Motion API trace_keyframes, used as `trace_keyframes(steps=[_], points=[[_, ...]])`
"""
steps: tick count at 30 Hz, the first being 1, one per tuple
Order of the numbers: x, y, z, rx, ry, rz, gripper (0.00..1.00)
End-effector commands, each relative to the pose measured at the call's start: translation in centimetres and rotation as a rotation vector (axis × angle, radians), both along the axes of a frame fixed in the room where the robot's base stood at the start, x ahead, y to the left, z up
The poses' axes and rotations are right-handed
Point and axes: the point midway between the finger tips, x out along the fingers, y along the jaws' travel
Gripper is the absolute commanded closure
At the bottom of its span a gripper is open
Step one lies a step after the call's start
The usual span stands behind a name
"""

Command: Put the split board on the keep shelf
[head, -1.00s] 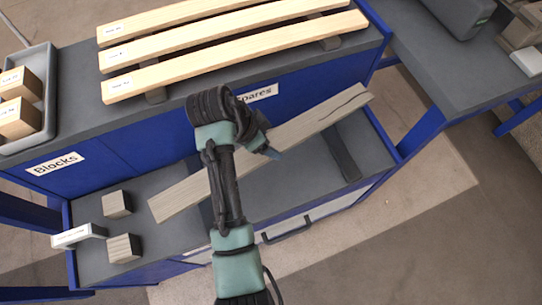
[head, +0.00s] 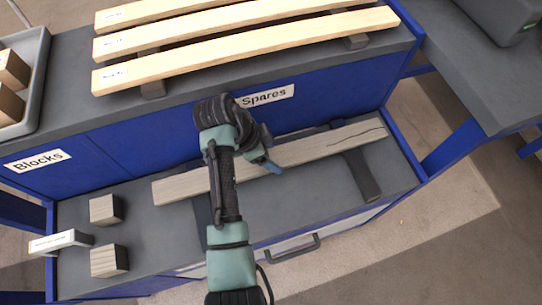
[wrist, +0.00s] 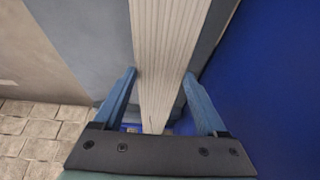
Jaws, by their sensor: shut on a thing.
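The split board (head: 315,150) is long, grey and weathered, with a dark crack along its right end. My gripper (head: 268,163) is shut on it near the middle. In the wrist view, the two blue fingers (wrist: 160,108) lie on either side of the board (wrist: 165,55). The board lies over the lower grey shelf (head: 280,210), under the label "Spares" (head: 265,96), and crosses above two dark supports. The right support (head: 362,178) shows more fully; the left one (head: 201,225) is partly behind my arm. I cannot tell whether the board touches them. No "keep" label is readable.
Several pale boards (head: 250,44) lie on the upper bench top. Two small wood blocks (head: 106,210) and a white-faced sign (head: 62,242) stand at the shelf's left end. A tray (head: 35,90) is at upper left. The shelf's front strip is clear.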

Motion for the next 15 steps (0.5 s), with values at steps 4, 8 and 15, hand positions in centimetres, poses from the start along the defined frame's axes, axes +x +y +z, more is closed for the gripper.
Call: trace_keyframes(steps=[4,8,15], points=[[0.05,0.02,-0.99,0.001,-0.002,0.001,0.99],[0.05,0.03,-0.89,0.001,-0.003,0.001,0.99],[0.03,0.02,-1.13,0.0,0.0,0.001,0.06]])
